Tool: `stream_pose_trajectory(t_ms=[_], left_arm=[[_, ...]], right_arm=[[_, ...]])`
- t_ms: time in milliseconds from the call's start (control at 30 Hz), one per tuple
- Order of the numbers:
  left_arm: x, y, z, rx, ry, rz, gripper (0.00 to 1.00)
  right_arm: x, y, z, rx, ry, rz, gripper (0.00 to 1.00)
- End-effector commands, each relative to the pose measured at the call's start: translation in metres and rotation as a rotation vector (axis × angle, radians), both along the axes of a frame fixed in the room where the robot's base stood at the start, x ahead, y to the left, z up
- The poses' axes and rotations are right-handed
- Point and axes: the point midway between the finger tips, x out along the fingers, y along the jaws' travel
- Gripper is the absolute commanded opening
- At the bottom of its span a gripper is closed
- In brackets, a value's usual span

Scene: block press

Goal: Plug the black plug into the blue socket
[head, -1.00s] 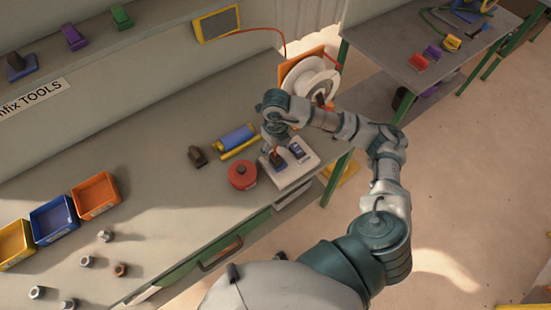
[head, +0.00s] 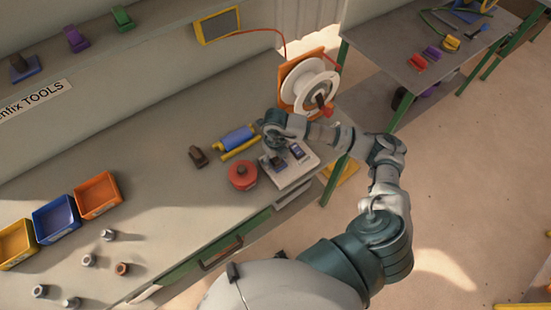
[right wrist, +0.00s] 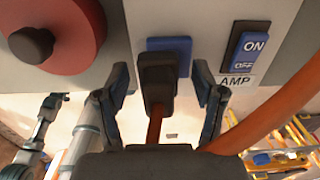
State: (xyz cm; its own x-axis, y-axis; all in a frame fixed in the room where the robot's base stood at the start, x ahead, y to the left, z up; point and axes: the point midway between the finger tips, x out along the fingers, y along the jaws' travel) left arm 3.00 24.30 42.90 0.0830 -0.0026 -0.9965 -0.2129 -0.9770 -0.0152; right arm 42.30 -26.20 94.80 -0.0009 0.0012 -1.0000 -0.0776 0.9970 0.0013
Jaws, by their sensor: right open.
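The black plug (right wrist: 158,78) with its orange cable (right wrist: 155,128) stands up against the blue socket (right wrist: 172,45) in the right wrist view. It covers the socket's lower left part; I cannot tell how deep it sits. My right gripper (right wrist: 166,80) is open, one finger on each side of the plug, with gaps between. In the head view my right gripper (head: 274,146) is low over the white panel (head: 300,172), right above the plug and socket, which it partly hides. My left gripper is out of view.
A switch marked ON/OFF (right wrist: 247,50) sits right of the socket. A red round piece with a dark knob (head: 243,175) is on the left. The bench's middle is clear.

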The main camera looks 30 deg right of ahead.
Motion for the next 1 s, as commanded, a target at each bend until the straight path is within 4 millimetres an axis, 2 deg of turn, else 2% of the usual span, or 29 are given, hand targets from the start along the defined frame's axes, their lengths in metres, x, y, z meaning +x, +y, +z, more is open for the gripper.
stream_pose_trajectory(t_ms=[300,367,500,567,633,667,1000], left_arm=[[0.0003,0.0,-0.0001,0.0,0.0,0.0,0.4],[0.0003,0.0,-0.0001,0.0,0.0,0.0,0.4],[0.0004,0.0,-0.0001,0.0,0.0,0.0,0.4],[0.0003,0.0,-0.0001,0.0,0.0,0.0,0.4],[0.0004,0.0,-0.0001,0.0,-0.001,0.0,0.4],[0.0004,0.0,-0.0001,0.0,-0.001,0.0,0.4],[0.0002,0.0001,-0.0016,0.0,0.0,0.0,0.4]], right_arm=[[0.0,0.0001,-0.0008,0.0,0.0,0.001,0.69],[0.0,0.0001,-0.0008,0.0,0.0,0.001,0.56],[0.0,0.0001,-0.0007,0.0,0.0,0.001,0.21],[0.0,0.0001,-0.0007,0.0,0.0,0.001,0.08],[0.0001,0.0001,-0.0005,0.0,-0.001,0.001,0.08],[0.0001,0.0,-0.0005,0.0,0.0,0.001,0.03],[0.0003,0.0001,0.0053,0.0,-0.002,0.001,0.03]])
